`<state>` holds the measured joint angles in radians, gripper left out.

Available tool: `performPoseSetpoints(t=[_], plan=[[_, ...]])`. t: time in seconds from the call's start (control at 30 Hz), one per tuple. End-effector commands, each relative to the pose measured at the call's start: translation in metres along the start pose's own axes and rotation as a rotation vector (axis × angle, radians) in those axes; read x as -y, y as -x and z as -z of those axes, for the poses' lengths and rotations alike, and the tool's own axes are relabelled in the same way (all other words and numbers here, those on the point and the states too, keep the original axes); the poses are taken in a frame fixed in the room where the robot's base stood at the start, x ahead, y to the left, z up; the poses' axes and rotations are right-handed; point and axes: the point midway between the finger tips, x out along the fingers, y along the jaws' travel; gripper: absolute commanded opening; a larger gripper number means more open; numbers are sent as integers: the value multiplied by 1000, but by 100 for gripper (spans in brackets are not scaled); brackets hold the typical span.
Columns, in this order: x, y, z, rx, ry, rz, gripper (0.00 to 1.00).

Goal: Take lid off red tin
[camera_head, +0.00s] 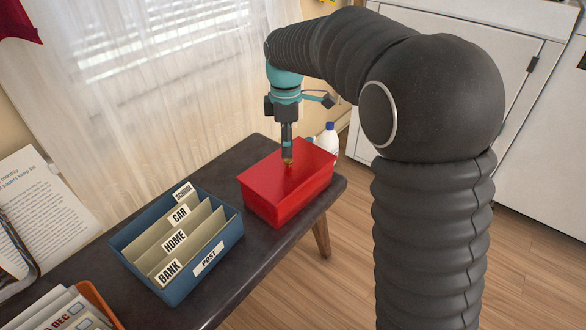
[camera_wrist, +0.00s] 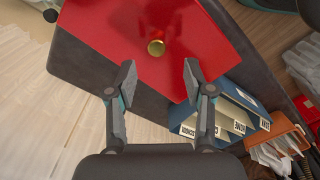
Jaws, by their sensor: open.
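The red tin (camera_head: 282,200) stands on the dark table, near its right end, with its red lid (camera_head: 300,160) on top. In the wrist view the lid (camera_wrist: 195,30) fills the upper middle, with a small round gold knob (camera_wrist: 156,47) at its centre. My gripper (camera_head: 288,160) points down over the lid at the knob, which it partly hides in the head view. In the wrist view my gripper (camera_wrist: 158,80) is open and empty, its two fingers apart, with the knob ahead of the gap between them. Whether the fingertips touch the lid cannot be told.
A blue file box (camera_head: 200,262) with labelled dividers stands left of the tin on the dark table (camera_head: 258,262). An orange tray (camera_head: 98,300) of papers is at the lower left. A white bottle (camera_head: 328,138) shows behind the tin. Curtains (camera_head: 130,90) hang behind the table.

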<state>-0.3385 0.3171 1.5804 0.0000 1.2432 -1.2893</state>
Motion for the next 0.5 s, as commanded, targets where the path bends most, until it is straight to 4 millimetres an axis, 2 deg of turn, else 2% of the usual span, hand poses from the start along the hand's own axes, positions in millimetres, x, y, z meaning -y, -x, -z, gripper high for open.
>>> performPoseSetpoints(t=[0.3, 0.5], plan=[[-3, -42, -4, 1, 0, 3, 52], [-3, -50, -4, 0, -1, 1, 52]])
